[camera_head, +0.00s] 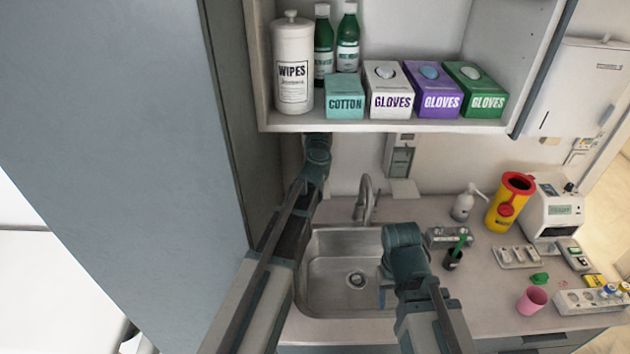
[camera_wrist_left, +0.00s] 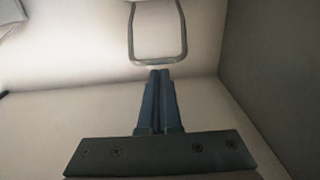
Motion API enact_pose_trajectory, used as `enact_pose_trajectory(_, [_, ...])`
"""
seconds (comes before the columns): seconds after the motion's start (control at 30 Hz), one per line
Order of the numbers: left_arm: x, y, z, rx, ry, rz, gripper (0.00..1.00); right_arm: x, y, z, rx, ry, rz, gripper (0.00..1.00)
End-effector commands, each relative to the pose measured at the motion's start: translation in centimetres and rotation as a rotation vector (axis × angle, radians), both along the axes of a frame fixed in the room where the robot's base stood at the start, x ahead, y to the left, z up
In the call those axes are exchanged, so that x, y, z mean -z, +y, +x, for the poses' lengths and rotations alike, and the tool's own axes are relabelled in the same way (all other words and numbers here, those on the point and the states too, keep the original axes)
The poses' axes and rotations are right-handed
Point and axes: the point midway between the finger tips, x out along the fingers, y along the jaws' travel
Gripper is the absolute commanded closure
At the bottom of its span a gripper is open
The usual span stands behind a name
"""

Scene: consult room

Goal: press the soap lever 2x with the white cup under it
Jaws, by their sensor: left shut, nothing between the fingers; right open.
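A metal wire loop (camera_wrist_left: 158,62), which looks like the soap lever, hangs in the upper middle of the left wrist view. My left gripper (camera_wrist_left: 160,72) is shut and empty, its fingertips just below the loop's lower bar in that picture; I cannot tell if they touch. In the head view my left arm reaches up to the wall beneath the shelf, and its fingers are hidden. My right gripper (camera_head: 386,298) is open over the right side of the sink, mostly covered by its own wrist. I cannot make out the soap dispenser's body or a white cup.
A shelf (camera_head: 390,125) with wipes, bottles and boxes overhangs the steel sink (camera_head: 325,262) and tap (camera_head: 368,195). A grey-white wall fixture (camera_head: 401,160) is right of my left arm. A pump bottle (camera_head: 464,205), yellow bin (camera_head: 508,205) and pink cup (camera_head: 532,300) stand on the right counter.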

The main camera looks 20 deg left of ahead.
Motion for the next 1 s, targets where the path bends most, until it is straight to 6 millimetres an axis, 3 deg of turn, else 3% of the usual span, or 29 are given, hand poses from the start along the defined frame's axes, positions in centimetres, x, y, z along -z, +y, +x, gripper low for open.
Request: enact_pose_trajectory(1.0, [0.0,-2.6,-9.0,0.001,0.000,0.001,1.00,0.0,0.0,0.0,0.000,0.000,0.000,0.50])
